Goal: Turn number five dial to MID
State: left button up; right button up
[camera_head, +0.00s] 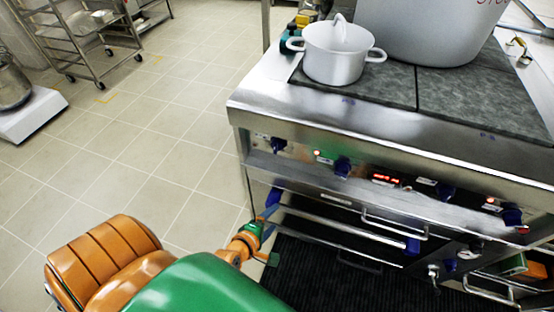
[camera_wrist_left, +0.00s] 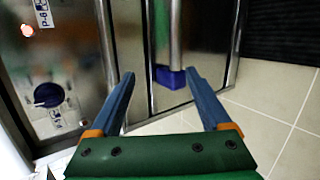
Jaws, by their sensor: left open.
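Several dark blue dials run along the stove's front panel in the head view: a far-left dial (camera_head: 278,144), a second dial (camera_head: 342,165), a third dial (camera_head: 446,190) and a right dial (camera_head: 511,215). I cannot read their numbers there. My left gripper (camera_head: 269,205) is open and empty, below and apart from the far-left dial. In the left wrist view, its two blue fingers (camera_wrist_left: 158,76) are spread. A blue dial (camera_wrist_left: 48,95) sits left of the fingers, untouched, near a small label that is hard to read. My right gripper does not clearly show.
A white pot (camera_head: 338,56) and a large stockpot (camera_head: 430,30) stand on the stove top. Oven door handles (camera_head: 395,228) project below the panel. A blue handle end (camera_wrist_left: 170,78) lies beyond my fingers. Tiled floor (camera_head: 140,140) is open to the left.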

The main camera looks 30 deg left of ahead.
pick_arm(q)
jog(key=w+a+r+n+t+y+b, duration=0.25)
jog(key=w+r+n, duration=0.25)
jog(key=n, duration=0.3)
jog(key=n+t+y+b, duration=0.1)
jog(key=n+t+b, duration=0.25)
jog(key=n, duration=0.65)
send_near(275, 150)
jog(key=w+f, duration=0.1)
jog(key=w, duration=0.3)
jog(key=w+a+r+p, duration=0.1)
jog(key=shift+w+a+n+y, duration=0.1)
jog(key=shift+w+n+y, duration=0.2)
jog(key=shift+y, duration=0.05)
jog(key=x, duration=0.4)
jog(key=shift+w+f, duration=0.2)
grip_shut()
pick_arm(e)
notch_tip(275, 150, down, 6)
jog(key=shift+d+f, duration=0.15)
jog(key=shift+d, duration=0.05)
